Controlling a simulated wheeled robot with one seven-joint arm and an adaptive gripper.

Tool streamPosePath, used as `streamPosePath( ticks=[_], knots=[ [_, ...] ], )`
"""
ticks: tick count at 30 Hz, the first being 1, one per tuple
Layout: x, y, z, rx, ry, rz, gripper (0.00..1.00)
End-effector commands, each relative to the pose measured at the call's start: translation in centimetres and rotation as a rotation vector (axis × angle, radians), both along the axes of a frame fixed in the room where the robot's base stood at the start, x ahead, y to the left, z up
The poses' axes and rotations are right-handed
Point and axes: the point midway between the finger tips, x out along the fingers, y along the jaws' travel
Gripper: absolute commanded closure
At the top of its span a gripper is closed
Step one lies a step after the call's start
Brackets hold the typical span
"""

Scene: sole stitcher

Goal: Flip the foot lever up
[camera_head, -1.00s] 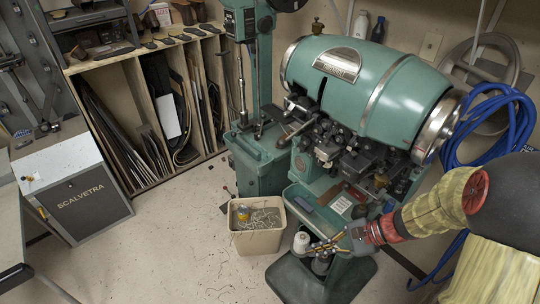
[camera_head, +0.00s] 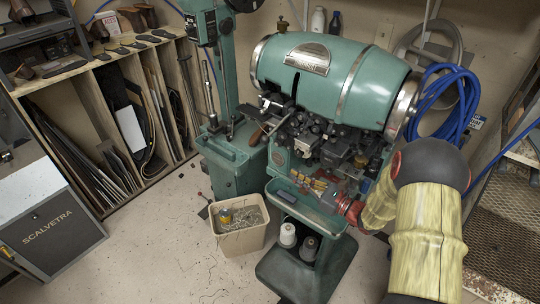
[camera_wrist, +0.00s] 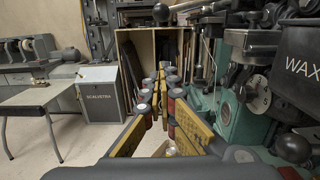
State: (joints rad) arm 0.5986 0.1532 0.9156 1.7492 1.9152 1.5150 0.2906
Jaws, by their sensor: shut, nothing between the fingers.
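The green sole stitcher (camera_head: 325,80) stands right of centre in the head view, and its dark working parts (camera_head: 325,140) sit under the barrel. A lever with a brown handle (camera_head: 257,135) sticks out at its left side; I cannot tell whether this is the foot lever. My gripper (camera_head: 298,175) is in front of the machine, just below the working parts, with its yellow fingers pointing left. In the wrist view my gripper (camera_wrist: 165,72) is shut and empty. The machine's levers and a round black knob (camera_wrist: 292,148) are close on the right there.
A bin (camera_head: 240,225) with thread scraps stands on the floor left of the machine's base. White and dark spools (camera_head: 288,235) sit below the tray. A wax box (camera_wrist: 303,62) is near at right.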

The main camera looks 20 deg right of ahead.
Motion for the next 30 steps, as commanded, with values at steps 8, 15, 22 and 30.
streamPosePath(
  ticks=[8, 15, 22, 30],
  knots=[
    [0.4, 0.4, 0.0, -0.003, 0.000, 0.003, 1.00],
    [3.2, 2.6, 0.1, -0.003, -0.001, 0.007, 1.00],
    [6.9, 5.3, 0.4, -0.003, -0.001, 0.006, 1.00],
    [8.5, 6.3, 3.3, -0.004, -0.003, 0.002, 1.00]
  ],
)
